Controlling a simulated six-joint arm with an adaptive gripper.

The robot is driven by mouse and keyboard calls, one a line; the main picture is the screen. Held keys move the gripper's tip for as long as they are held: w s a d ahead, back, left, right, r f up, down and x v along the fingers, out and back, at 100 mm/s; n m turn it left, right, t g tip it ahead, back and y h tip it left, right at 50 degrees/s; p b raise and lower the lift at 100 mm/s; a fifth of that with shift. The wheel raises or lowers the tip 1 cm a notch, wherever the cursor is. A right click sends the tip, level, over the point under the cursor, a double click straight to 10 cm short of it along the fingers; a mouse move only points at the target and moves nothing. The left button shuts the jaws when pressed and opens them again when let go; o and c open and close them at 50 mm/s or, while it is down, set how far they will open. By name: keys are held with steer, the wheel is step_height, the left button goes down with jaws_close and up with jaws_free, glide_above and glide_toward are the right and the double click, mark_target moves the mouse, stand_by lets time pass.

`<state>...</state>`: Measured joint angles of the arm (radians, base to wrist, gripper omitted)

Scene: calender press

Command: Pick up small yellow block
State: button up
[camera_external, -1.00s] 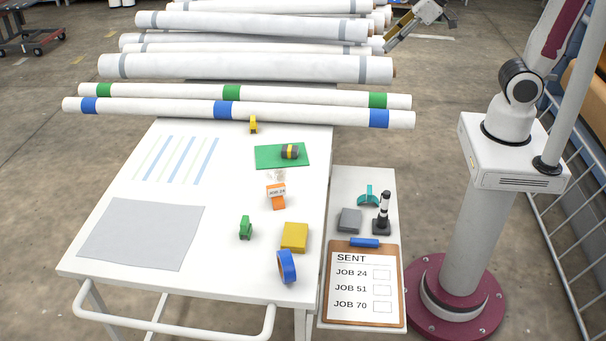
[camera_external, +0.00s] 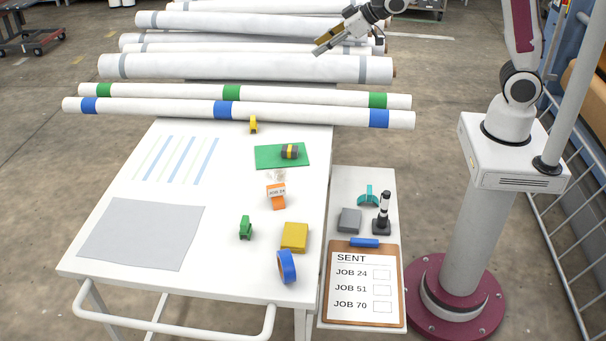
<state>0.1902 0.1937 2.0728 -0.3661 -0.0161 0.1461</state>
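A small yellow piece (camera_external: 254,125) stands at the far edge of the white table, just in front of the blue-banded roll. A larger yellow block (camera_external: 294,237) lies on the near right part of the table. My gripper (camera_external: 320,47) is above the white rolls at the back, well away from both yellow things. Its fingers point down and to the left. They show small and nearly edge-on, so their opening is unclear. I see nothing held between them.
Long white rolls (camera_external: 250,67) lie across the back. The table also bears a green mat (camera_external: 264,160) with a dark roll, an orange holder (camera_external: 278,202), a green piece (camera_external: 245,228) and a blue ring (camera_external: 287,267). A side shelf holds a clipboard (camera_external: 346,310).

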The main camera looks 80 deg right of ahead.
steer(key=w+d+f+n+t+y, duration=0.1)
steer(key=w+d+f+t+y, duration=0.15)
steer(key=w+f, duration=0.85)
steer(key=y, duration=0.2)
glide_toward(253, 124)
steer(key=shift+s+d+r+n+t, duration=0.1)
steer(key=shift+d+r+n+t, duration=0.1)
steer(key=shift+d, duration=0.3)
steer(key=shift+d+r+n+t, duration=0.15)
steer(key=shift+d+n, duration=0.05)
steer(key=shift+d, duration=0.3)
steer(key=shift+f, duration=0.4)
steer(key=shift+x, duration=1.35)
steer(key=shift+x, duration=2.55)
